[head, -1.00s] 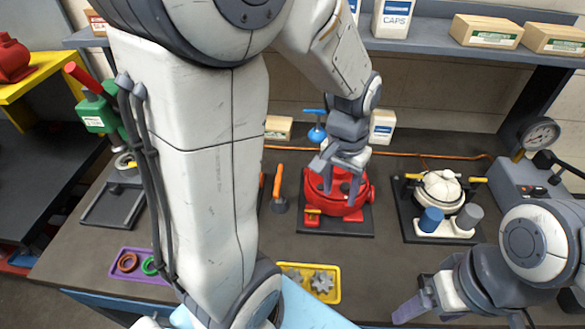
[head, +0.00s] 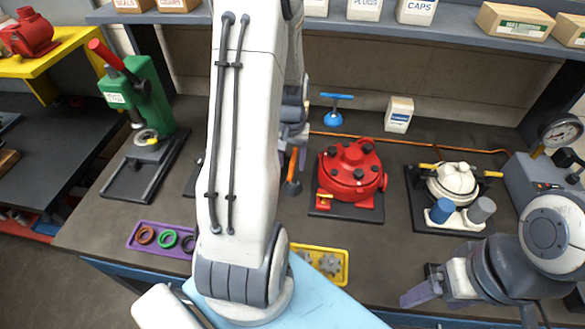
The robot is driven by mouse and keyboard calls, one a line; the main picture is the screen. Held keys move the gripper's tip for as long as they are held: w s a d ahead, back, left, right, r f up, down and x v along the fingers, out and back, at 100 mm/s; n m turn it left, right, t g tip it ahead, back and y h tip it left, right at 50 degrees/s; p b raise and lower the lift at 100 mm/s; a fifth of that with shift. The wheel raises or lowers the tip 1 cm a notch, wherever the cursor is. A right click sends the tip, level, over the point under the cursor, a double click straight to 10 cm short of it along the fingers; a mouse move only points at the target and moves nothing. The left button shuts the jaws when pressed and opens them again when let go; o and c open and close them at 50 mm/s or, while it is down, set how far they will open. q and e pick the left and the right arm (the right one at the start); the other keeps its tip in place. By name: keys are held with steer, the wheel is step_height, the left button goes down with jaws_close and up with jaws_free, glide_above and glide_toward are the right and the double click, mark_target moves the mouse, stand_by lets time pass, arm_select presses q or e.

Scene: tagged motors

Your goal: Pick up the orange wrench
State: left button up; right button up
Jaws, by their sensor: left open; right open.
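An orange-handled tool (head: 293,166) with a dark lower end shows just right of my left arm, on the bench left of the red motor. I cannot tell whether it is the orange wrench; my arm hides the area beside it. My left gripper (head: 287,146) is mostly hidden behind its own arm, with a grey part showing above and close to this tool. It is open, and I see nothing held. My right gripper (head: 428,283) is open and empty at the lower right, over the front of the bench.
The red motor (head: 351,172) and white motor (head: 453,181) stand on dark plates. A green press (head: 145,95) is at left. A purple tray (head: 133,237) and yellow tray (head: 344,268) lie at the front. A blue-handled tool (head: 334,118) stands behind the red motor.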

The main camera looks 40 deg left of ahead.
mark_target(293, 181)
arm_select(q)
steer(key=shift+w+f+p, duration=0.15)
steer(key=shift+f+p, duration=0.4)
steer(key=shift+f, duration=1.65)
jaws_close()
